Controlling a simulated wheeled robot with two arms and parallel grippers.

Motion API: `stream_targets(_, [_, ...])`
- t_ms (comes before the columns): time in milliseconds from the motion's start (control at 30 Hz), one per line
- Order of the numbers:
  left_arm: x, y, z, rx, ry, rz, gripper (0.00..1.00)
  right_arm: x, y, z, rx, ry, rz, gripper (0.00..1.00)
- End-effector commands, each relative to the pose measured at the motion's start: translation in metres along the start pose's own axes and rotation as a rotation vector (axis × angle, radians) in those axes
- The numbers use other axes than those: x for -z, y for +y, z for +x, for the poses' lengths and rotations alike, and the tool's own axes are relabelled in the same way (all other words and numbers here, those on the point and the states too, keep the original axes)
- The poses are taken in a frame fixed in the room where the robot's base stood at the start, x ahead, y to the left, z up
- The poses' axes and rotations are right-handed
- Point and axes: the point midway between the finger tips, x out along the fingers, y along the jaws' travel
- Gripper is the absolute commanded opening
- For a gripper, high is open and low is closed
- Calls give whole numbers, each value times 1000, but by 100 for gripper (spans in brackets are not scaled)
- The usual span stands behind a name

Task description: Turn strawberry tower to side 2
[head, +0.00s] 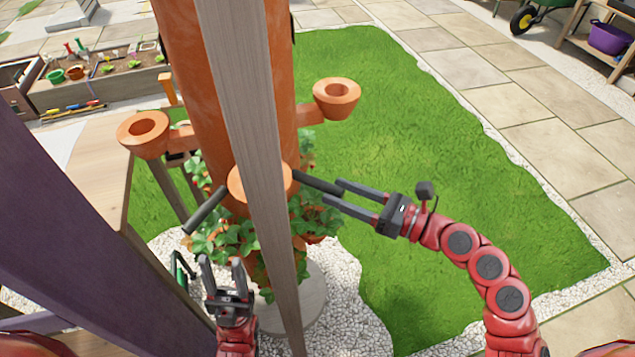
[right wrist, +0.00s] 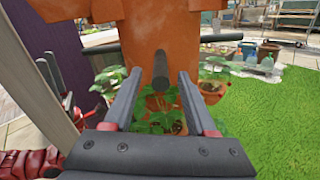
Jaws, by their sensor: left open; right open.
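The strawberry tower (head: 178,60) is a tall terracotta column with cup-shaped side pockets and green strawberry plants low down. A wooden post stands in front of it in the head view. A dark bar (head: 318,182) sticks out of the tower to the right and another dark bar (head: 205,210) to the left. My right gripper (head: 340,193) is open at the right bar's outer end; in the right wrist view the bar's end (right wrist: 161,83) shows between the fingers, seemingly untouched. My left gripper (head: 222,264) is open and empty, below the left bar and apart from it.
The grey wooden post (head: 240,110) and a purple post (head: 60,200) stand close in front. A wooden table (head: 100,165) is at the left, and a planter bed (head: 95,85) lies behind it. Open lawn (head: 450,180) is at the right.

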Motion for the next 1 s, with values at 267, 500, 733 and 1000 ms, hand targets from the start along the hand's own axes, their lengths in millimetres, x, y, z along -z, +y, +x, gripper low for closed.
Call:
stream_targets(267, [0, 0, -2, 0, 0, 0, 50, 0, -1, 44, 0, 1, 2, 57])
stream_targets(500, [0, 0, -2, 0, 0, 0, 50, 0, 0, 56, 1, 0, 1, 57])
stream_targets(733, [0, 0, -2, 0, 0, 0, 50, 0, -1, 56, 1, 0, 1, 57])
stream_targets(1000, [0, 0, -2, 0, 0, 0, 50, 0, -1, 56, 1, -1, 2, 8])
